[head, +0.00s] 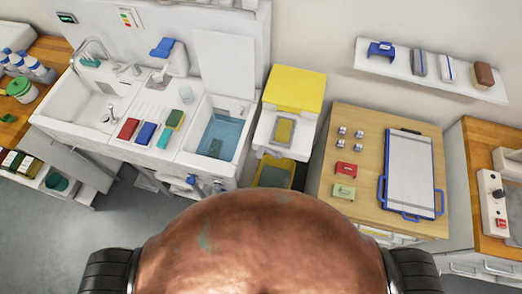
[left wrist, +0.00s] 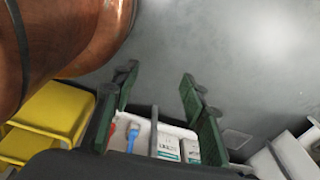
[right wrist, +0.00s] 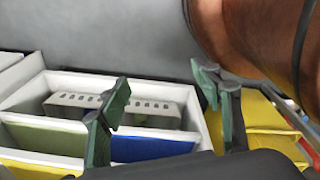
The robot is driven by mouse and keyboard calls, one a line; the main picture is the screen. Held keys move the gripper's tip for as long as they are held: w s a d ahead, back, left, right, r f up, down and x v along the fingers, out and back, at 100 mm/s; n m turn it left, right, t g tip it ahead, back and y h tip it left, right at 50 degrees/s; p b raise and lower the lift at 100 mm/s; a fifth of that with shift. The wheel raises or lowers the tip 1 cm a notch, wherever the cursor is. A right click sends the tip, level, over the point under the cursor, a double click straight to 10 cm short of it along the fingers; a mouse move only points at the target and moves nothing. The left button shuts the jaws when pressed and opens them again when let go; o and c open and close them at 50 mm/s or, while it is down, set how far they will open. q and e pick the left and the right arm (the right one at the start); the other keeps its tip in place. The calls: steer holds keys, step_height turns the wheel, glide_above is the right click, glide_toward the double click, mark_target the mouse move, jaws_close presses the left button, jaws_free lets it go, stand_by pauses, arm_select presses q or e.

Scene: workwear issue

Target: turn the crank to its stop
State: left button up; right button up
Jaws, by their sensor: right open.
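I cannot identify the crank for certain. A small blue-and-white handle-like part (head: 192,181) shows low on the front of the white sink counter (head: 165,125) in the head view, but it is too small to tell its shape or angle. My left gripper (left wrist: 158,88) is open and empty in the left wrist view, above an open drawer or tray (left wrist: 145,125). My right gripper (right wrist: 165,88) is open and empty in the right wrist view, beside a white compartmented bin (right wrist: 60,82). Neither gripper shows in the head view.
A yellow-lidded white unit (head: 295,88) stands right of the water basin (head: 222,135). A wooden table (head: 350,118) holds a blue-edged clipboard (head: 410,170) and small items. A wall shelf (head: 430,72) hangs behind. Grey floor (head: 60,235) is clear at the lower left.

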arm_select(q)
steer(key=shift+s+f, duration=0.1)
steer(key=shift+s, duration=0.4)
steer(key=shift+c, duration=0.4)
arm_select(e)
steer(key=shift+s, duration=0.65)
